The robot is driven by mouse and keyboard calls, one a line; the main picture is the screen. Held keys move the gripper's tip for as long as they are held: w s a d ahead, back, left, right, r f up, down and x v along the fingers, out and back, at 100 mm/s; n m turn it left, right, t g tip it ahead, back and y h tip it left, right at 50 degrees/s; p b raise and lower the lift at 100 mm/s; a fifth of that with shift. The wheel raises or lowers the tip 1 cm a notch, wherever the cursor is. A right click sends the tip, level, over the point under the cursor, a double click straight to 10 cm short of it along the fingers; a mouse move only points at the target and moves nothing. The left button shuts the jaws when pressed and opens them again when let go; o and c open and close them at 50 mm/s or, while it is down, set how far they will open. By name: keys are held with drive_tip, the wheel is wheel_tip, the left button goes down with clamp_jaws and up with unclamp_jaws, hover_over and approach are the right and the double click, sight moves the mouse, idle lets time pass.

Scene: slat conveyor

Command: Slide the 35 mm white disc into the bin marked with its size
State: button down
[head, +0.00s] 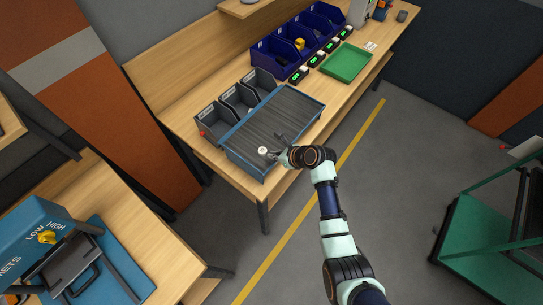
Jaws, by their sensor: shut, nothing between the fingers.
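The white disc (263,150) lies on the dark slatted top of the blue-sided conveyor (285,105), near its front end. My gripper (273,153) is shut and empty, low over the slats just right of the disc. I cannot tell whether it touches the disc. Three grey bins stand along the conveyor's left side: a near one (216,123), a middle one (238,98) and a far one (260,81). Their size marks are too small to read.
Blue bins (272,62) stand farther back on the wooden bench, with small green-lit displays (300,74) before them. A green tray (346,62) lies to their right. A blue machine (40,235) is at lower left and a green cart (480,240) at right.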

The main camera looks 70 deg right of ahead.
sight(248, 143)
drive_tip(key=shift+x, duration=1)
drive_tip(key=w, duration=0.3)
drive_tip(key=w+d+b, duration=0.1)
drive_tip(key=w, duration=0.1)
drive_tip(key=w+d+b, duration=0.1)
drive_tip(key=w, duration=0.2)
drive_tip(key=shift+w+d+f, duration=0.1)
drive_tip(key=shift+w+d, duration=0.15)
drive_tip(key=shift+w, duration=0.4)
